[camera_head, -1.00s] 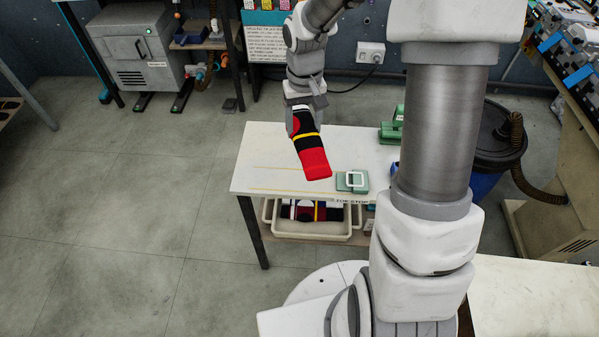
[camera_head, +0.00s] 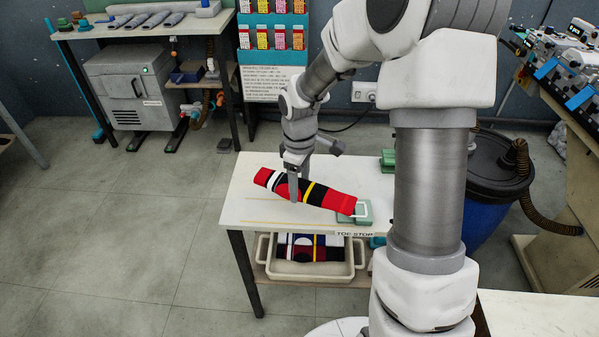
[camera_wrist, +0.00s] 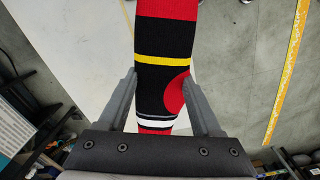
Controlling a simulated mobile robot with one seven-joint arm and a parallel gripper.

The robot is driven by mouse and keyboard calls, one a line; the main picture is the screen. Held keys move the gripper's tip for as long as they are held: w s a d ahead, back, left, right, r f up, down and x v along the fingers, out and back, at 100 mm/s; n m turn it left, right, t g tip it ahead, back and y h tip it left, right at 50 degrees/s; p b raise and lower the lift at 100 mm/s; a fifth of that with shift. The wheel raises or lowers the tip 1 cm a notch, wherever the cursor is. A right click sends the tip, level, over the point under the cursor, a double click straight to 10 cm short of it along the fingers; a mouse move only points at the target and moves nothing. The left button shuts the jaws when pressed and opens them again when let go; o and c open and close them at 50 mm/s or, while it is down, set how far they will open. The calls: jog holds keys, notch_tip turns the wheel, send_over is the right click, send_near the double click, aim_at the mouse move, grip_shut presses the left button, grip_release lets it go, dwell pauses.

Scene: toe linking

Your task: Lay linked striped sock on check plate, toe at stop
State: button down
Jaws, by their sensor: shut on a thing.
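The striped sock (camera_head: 328,198) is red, black, yellow and white. It is held lengthwise across the white table top, one red end left, the other right. My gripper (camera_head: 293,188) is shut on it left of its middle, near the white band. In the wrist view the sock (camera_wrist: 165,45) runs between my two fingers (camera_wrist: 160,110), with a round red patch on its right side. I cannot tell whether the sock touches the surface. The white top (camera_head: 240,205) bears yellow lines and a "TOE STOP" label (camera_head: 353,233) at its front edge.
A green block with a white frame (camera_head: 366,212) sits by the sock's right end, partly covered by it. A cream bin (camera_head: 300,268) of folded socks stands below the table top. A green object (camera_head: 388,158) stands at the back right. The table's left part is clear.

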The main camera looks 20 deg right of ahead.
aim_at(300, 212)
jog(key=n, duration=0.1)
jog(key=n+p, duration=0.1)
jog(key=shift+s+r+n, duration=0.2)
jog(key=shift+r+n, duration=0.1)
jog(key=shift+n, duration=0.1)
jog(key=shift+a+f+n+p, duration=0.15)
jog(key=shift+n+p, duration=0.25)
jog(key=shift+n, duration=0.3)
notch_tip(300, 212, down, 7)
jog(key=b, duration=0.4)
jog(key=shift+f, duration=0.15)
grip_release()
jog(key=shift+c, duration=0.3)
notch_tip(300, 212, up, 7)
jog(key=p, duration=0.6)
